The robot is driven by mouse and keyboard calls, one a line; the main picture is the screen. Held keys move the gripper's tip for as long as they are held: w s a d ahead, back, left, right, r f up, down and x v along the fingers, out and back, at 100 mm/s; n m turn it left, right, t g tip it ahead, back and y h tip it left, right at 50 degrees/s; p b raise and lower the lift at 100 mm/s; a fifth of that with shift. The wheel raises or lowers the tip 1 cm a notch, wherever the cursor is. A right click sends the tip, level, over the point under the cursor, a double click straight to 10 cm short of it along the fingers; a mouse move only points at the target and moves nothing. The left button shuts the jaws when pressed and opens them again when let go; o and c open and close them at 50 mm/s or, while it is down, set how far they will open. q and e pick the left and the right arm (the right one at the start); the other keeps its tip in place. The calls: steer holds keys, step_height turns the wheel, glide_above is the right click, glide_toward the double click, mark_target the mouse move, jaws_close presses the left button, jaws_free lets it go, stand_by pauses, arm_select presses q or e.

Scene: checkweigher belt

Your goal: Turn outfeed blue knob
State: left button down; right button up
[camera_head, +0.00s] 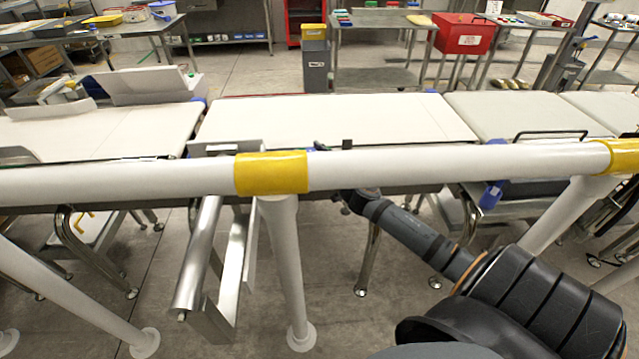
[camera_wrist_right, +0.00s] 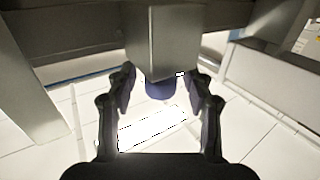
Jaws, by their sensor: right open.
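A dark blue knob (camera_wrist_right: 159,91) shows in the right wrist view, under the end of a grey box-shaped housing (camera_wrist_right: 160,40). My right gripper (camera_wrist_right: 160,88) is open, with one finger on each side of the knob in the picture. Gaps show between the fingers and the knob, and I cannot tell whether the fingertips reach its depth. In the head view my right gripper (camera_head: 347,201) is just below the white rail, mostly hidden by the rail and the arm. The knob cannot be made out there. My left gripper is not in view.
A white rail (camera_head: 400,168) with yellow bands crosses in front of the belts. Pale conveyor belts (camera_head: 330,118) lie beyond it. Another blue knob-like part (camera_head: 492,193) hangs below the right belt. A metal bracket (camera_head: 200,255) projects left of a white post (camera_head: 284,270).

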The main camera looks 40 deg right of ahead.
steer(key=m+h, duration=0.1)
steer(key=m+h+p, duration=0.1)
steer(key=h, duration=0.1)
steer(key=shift+a+r, duration=0.1)
steer(key=shift+r, duration=0.2)
steer(key=m+g+h, duration=0.1)
steer(key=h, duration=0.1)
steer(key=m+h+p, duration=0.1)
steer(key=m+h, duration=0.1)
steer(key=shift+f+g+h, duration=0.15)
steer(key=shift+g+h, duration=0.25)
steer(key=shift+s+a+f+m+g+h, duration=0.15)
steer(key=shift+m+g+h, duration=0.35)
steer(key=shift+m+h, duration=0.3)
steer(key=d+f+b+v, duration=0.1)
steer(key=b+v, duration=0.2)
steer(key=v, duration=0.4)
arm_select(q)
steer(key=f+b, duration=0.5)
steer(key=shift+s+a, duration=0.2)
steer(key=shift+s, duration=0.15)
arm_select(e)
step_height(320, 180, down, 10)
steer(key=s+d+n+y, duration=0.1)
steer(key=n, duration=0.2)
steer(key=shift+s+d+r+g+y, duration=0.15)
steer(key=shift+s+d+g+y, duration=0.1)
steer(key=shift+g+y, duration=0.15)
